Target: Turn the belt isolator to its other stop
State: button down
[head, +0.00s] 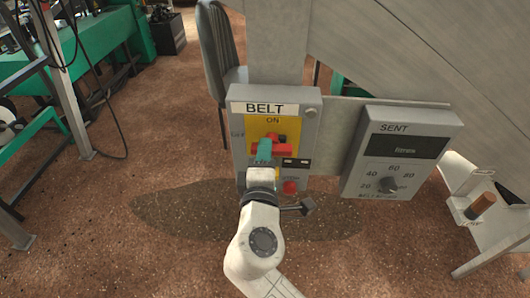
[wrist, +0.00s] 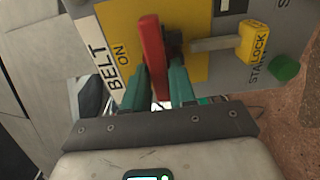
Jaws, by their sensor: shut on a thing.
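The belt isolator is a red handle (head: 284,151) on a yellow plate (head: 262,122) of a grey box labelled BELT. ON is printed above the handle and OFF at the left edge. The handle lies roughly level in the head view, its grip end towards the OFF side. My gripper (head: 264,150) reaches up to it from below, and its teal fingers hide part of the handle. In the wrist view, the red handle (wrist: 151,45) runs down between the two fingers of my gripper (wrist: 163,88), which is shut on it.
A yellow lock tab (wrist: 252,42) on a grey rod and a green button (wrist: 285,68) sit beside the handle. A red button (head: 290,187) is low on the box. A speed box (head: 420,120) with a dial (head: 388,184) stands at the right.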

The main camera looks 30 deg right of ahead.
jog(key=shift+a, duration=0.1)
jog(key=c, duration=1)
grip_release()
jog(key=shift+c, duration=0.2)
jog(key=b+v, duration=0.2)
jog(key=v, duration=0.8)
jog(key=shift+s+a, duration=0.2)
jog(key=shift+s, duration=0.1)
jog(key=s+d+f+m+g+y, duration=0.1)
jog(key=s+d+f+m+g, duration=0.25)
jog(key=d+f, duration=0.3)
jog(key=s+d+f+m+g+y, duration=0.2)
jog(key=d+f+g, duration=0.25)
jog(key=f, duration=0.35)
jog(key=s+f+m+g+y, duration=0.5)
jog(key=s+f, duration=0.6)
jog(key=s, duration=0.3)
jog(key=shift+a+f+m+g+y, duration=0.15)
jog(key=shift+f+m+g+y, duration=0.25)
jog(key=shift+y, duration=0.8)
